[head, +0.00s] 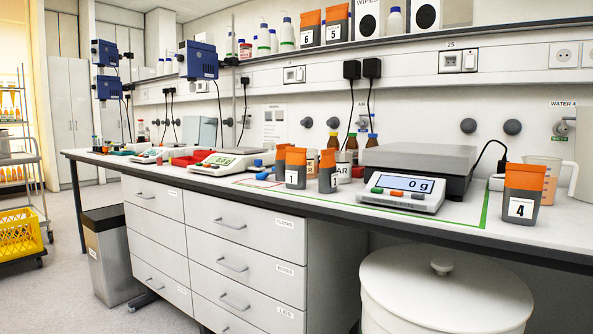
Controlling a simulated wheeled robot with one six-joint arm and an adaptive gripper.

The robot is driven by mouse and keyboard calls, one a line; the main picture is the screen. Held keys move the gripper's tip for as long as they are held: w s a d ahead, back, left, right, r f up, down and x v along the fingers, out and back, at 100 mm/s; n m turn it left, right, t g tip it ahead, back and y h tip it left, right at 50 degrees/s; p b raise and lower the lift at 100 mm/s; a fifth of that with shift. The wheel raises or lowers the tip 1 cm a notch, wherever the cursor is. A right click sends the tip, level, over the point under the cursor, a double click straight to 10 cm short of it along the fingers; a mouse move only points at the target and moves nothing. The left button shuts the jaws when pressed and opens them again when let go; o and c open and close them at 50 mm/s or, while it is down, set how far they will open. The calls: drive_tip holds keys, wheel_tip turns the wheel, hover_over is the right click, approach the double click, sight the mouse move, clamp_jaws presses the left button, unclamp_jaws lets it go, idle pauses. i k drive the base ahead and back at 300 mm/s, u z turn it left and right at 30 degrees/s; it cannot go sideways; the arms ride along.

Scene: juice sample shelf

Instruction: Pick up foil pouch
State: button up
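Several foil pouches with orange tops, grey bodies and white number labels show in the head view. The pouch marked 4 (522,194) stands upright near the bench's front edge at the right. The pouch marked 1 (296,168) stands mid-bench, with another pouch (281,163) partly hidden behind it. A further pouch (328,171) stands just to its right, its label turned partly away. Pouches marked 6 (309,29) and 5 (336,24) stand on the upper shelf. My gripper is not in view.
A scale reading 0 g (402,190) with a grey platform (418,157) stands between the middle pouches and pouch 4. Brown bottles and a beaker (545,172) stand behind. A round white bin (446,290) is below the bench. Floor at left is partly clear.

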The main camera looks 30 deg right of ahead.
sight(295, 161)
drive_tip(key=u, duration=0.8)
drive_tip(key=i, duration=2.7)
drive_tip(key=z, duration=3.65)
